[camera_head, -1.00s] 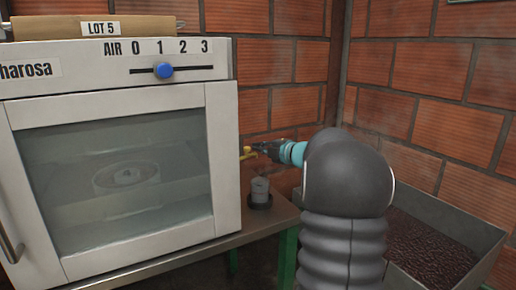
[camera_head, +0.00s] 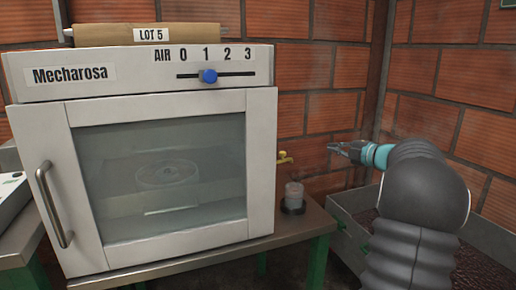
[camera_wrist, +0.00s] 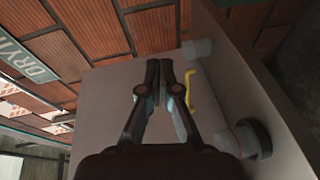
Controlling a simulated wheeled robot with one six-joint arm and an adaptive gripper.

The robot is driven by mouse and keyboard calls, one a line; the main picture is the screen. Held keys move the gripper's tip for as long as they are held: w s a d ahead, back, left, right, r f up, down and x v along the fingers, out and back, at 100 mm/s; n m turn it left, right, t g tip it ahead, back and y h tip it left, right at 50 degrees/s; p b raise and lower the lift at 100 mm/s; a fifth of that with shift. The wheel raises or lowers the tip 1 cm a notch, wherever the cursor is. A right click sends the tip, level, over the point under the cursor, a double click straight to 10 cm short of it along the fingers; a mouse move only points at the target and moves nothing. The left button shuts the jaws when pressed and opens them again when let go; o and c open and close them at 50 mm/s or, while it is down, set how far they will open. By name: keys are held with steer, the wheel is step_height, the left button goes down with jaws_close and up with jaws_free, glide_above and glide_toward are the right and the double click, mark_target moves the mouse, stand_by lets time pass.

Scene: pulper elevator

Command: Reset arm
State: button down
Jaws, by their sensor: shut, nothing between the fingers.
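My gripper (camera_head: 338,149) is shut and empty in the head view, held in the air to the right of the white Mecharosa oven (camera_head: 259,170). In the wrist view my gripper (camera_wrist: 166,66) shows its two black fingers with the tips together. The small yellow tap (camera_head: 285,158) on the oven's right side is left of my fingertips, with a gap between them. The tap also shows in the wrist view (camera_wrist: 191,92), right of the fingers.
A small clear cup (camera_head: 294,195) stands on a dark base below the tap, on the metal table (camera_head: 300,228). A metal bin (camera_head: 345,222) of dark beans sits behind my arm. Brick walls (camera_head: 310,75) close the corner. An oven door handle (camera_head: 52,205) sticks out at left.

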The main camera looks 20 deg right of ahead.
steer(key=s+d+f+m+g+h, duration=0.1)
steer(key=s+d+f+m+h, duration=0.15)
steer(key=d+m+h, duration=0.3)
steer(key=s+d+f+m+g+h, duration=0.1)
steer(key=d+f+m+h, duration=0.2)
steer(key=d+m+h, duration=0.3)
steer(key=s+a+f+m+g+h, duration=0.1)
steer(key=s+a+f+m+g, duration=0.35)
steer(key=s+m, duration=0.25)
steer(key=s+a+f+g+y, duration=0.1)
steer(key=s+a+y, duration=0.1)
steer(key=s+a, duration=0.6)
steer(key=s+a+f+g+y, duration=0.1)
steer(key=s+a+y, duration=0.2)
steer(key=a, duration=2)
steer(key=s+a+f+g+y, duration=0.1)
steer(key=s+a+y, duration=0.2)
steer(key=s+a, duration=1)
steer(key=shift+s+a+f+m+g, duration=0.25)
steer(key=shift+a+m+g, duration=0.15)
steer(key=shift+a, duration=0.75)
